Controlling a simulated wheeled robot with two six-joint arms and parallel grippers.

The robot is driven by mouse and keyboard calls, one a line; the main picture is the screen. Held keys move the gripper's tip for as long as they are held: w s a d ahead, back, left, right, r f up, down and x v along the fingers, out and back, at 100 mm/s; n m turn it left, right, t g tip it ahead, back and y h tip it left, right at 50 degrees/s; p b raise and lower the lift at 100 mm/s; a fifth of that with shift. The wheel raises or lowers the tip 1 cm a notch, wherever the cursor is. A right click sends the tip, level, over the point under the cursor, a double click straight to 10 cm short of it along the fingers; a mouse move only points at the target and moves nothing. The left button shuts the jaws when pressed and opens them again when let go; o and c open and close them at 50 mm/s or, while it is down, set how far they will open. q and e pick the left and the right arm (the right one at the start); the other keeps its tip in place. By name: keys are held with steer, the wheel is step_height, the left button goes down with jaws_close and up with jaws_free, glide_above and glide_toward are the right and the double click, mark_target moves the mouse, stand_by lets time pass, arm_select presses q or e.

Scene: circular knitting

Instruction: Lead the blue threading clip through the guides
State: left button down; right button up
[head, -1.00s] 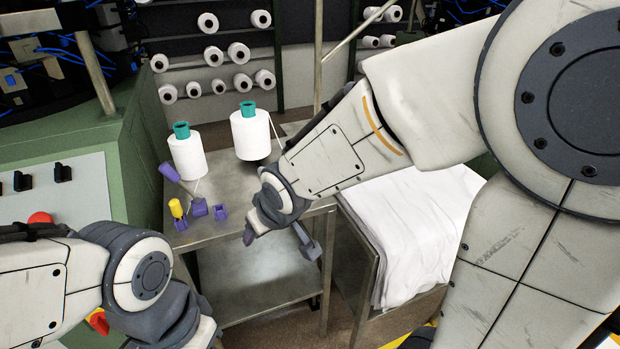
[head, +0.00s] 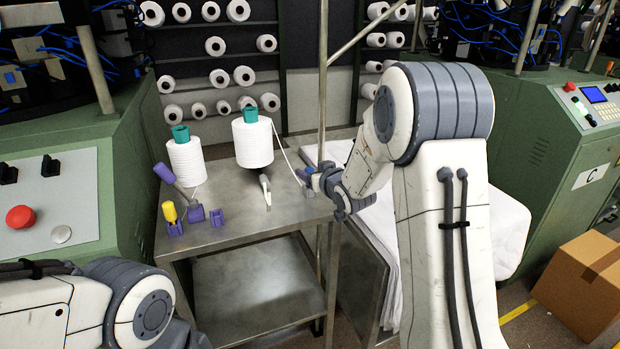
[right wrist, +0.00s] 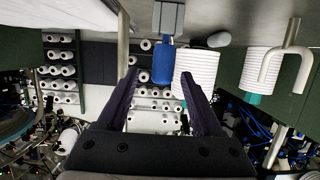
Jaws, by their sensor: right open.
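The blue threading clip (right wrist: 162,66) shows in the right wrist view beneath a grey block, between and a little beyond the fingertips of my right gripper (right wrist: 160,85). The fingers stand apart and do not visibly touch it. In the head view my right gripper (head: 312,178) is over the right edge of the metal table, and the clip is hard to make out there. A white thread runs from the right yarn cone (head: 253,143) toward the gripper. A pale hook-shaped guide (head: 265,190) stands on the table and also shows in the wrist view (right wrist: 290,60). My left gripper is out of view.
The metal table (head: 270,215) also holds a left yarn cone (head: 187,163), a yellow-topped piece (head: 170,212) and purple holders (head: 216,217). A metal pole (head: 322,80) rises behind my right gripper. White cloth (head: 505,215) lies right of the table.

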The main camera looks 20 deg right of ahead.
steer(key=x, duration=0.5)
steer(key=shift+s+a+f, duration=0.1)
steer(key=shift+a+f, duration=0.05)
steer(key=shift+f, duration=0.1)
jaws_close()
steer(key=shift+r, duration=0.2)
steer(key=shift+r, duration=0.3)
steer(key=s+d+r+p, duration=0.3)
steer(key=s+d+r, duration=0.2)
steer(key=d+r, duration=0.5)
steer(key=shift+s+d+p, duration=0.25)
steer(key=shift+p, duration=0.15)
steer(key=c, duration=0.6)
jaws_free()
steer(key=shift+c, duration=0.2)
steer(key=shift+a, duration=0.1)
jaws_close()
